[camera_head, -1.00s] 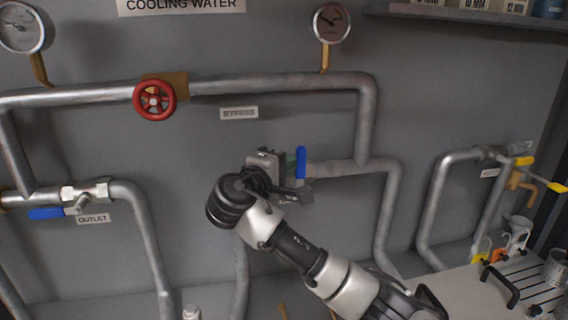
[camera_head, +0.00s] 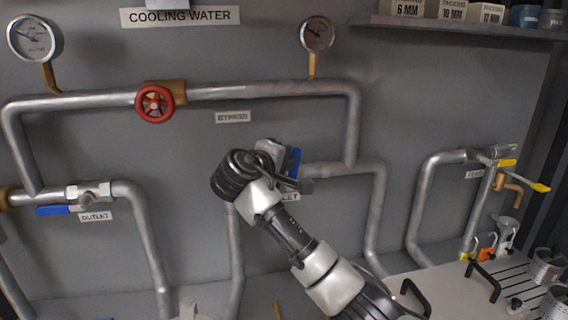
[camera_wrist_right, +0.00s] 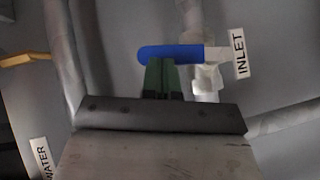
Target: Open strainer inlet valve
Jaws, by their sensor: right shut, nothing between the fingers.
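The strainer inlet valve has a blue lever handle (camera_head: 294,163) on the horizontal pipe right of my arm. The handle stands upright, across the pipe. In the right wrist view the blue handle (camera_wrist_right: 170,53) reaches left from the silver valve body (camera_wrist_right: 206,78), beside the INLET label (camera_wrist_right: 239,54). My right gripper (camera_wrist_right: 162,72) is shut and empty, its green fingertips against or just in front of the handle's side; I cannot tell if they touch. In the head view my right gripper (camera_head: 280,163) hides the valve body and part of the label. My left gripper is not in view.
A red handwheel (camera_head: 154,103) sits on the upper pipe. An outlet valve with a blue handle (camera_head: 53,210) is at left. Two gauges hang above. A pipe with yellow handles (camera_head: 540,187) is at right, above a bench (camera_head: 440,284). A shelf (camera_head: 450,24) is at upper right.

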